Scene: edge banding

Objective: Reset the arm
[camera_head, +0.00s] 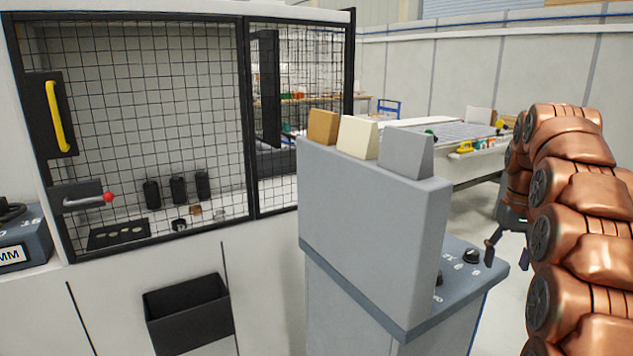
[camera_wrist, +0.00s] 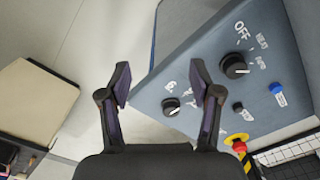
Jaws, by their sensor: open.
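My copper-coloured arm (camera_head: 575,200) rises along the right side of the head view. My gripper (camera_head: 505,250) shows partly behind it, beside the right edge of the grey control console (camera_head: 370,230). In the wrist view my gripper (camera_wrist: 160,82) has its two dark fingers spread apart with nothing between them. The console's sloped panel (camera_wrist: 200,60) lies beyond and to the right of the fingers. It carries a large black knob by an OFF label (camera_wrist: 234,66), a second black knob (camera_wrist: 170,107) and a blue button (camera_wrist: 276,88).
A red and yellow button (camera_wrist: 239,143) is near the panel's lower edge. Three sample panels, brown (camera_head: 322,127), cream (camera_head: 357,137) and grey (camera_head: 405,153), stand on the console. A mesh-fronted machine (camera_head: 130,130) fills the left. A worktable (camera_head: 480,150) stands behind. Floor shows right of the console.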

